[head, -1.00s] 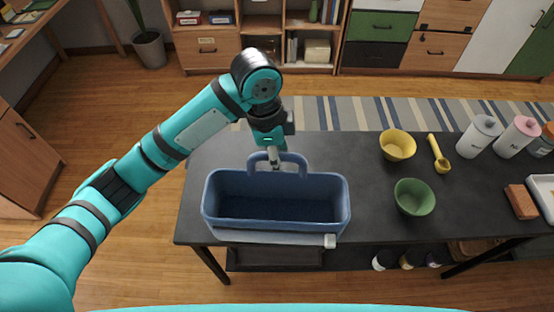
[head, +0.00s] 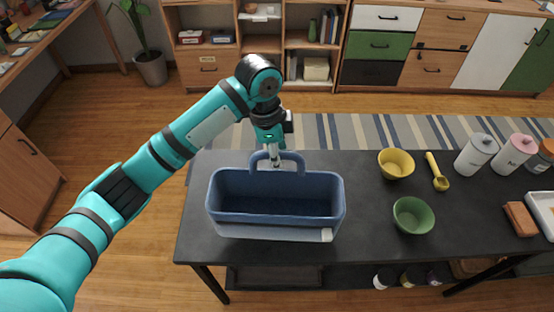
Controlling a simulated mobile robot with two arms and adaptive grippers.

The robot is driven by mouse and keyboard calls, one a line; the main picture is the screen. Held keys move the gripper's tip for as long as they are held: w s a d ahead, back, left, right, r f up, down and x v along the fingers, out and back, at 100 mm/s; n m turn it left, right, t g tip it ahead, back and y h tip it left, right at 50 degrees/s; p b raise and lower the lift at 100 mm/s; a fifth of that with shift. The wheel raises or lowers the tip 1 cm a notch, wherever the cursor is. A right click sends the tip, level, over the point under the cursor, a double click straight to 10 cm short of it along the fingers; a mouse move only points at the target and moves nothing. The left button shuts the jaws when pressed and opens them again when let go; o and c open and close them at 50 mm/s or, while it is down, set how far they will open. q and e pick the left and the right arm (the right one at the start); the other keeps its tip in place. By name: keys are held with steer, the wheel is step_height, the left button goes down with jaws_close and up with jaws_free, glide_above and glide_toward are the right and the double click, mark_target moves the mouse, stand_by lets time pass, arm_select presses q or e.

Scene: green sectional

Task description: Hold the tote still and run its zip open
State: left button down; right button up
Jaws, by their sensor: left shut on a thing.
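The blue tote (head: 277,208) stands on the dark table, its open top facing up and its inside looking empty. A grey flap or strip (head: 268,232) runs along its near side and ends in a pale square tab (head: 326,235) at the right. My left gripper (head: 276,163) is shut on the tote's far handle (head: 299,162), at the back rim. The fingertips are partly hidden by the handle. My right gripper is not in view.
Right of the tote on the table (head: 365,215) are a yellow bowl (head: 396,164), a green bowl (head: 413,215), a yellow scoop (head: 437,172), canisters (head: 476,155) and a brown block (head: 520,219). The table between tote and bowls is clear.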

arm_select(q)
steer(key=w, duration=0.7)
steer(key=shift+w, duration=0.25)
stand_by(0.5)
steer(key=shift+f, duration=0.2)
step_height(320, 180, down, 4)
steer(key=shift+f+b, duration=0.25)
steer(key=shift+b, duration=0.55)
stand_by(0.8)
stand_by(0.8)
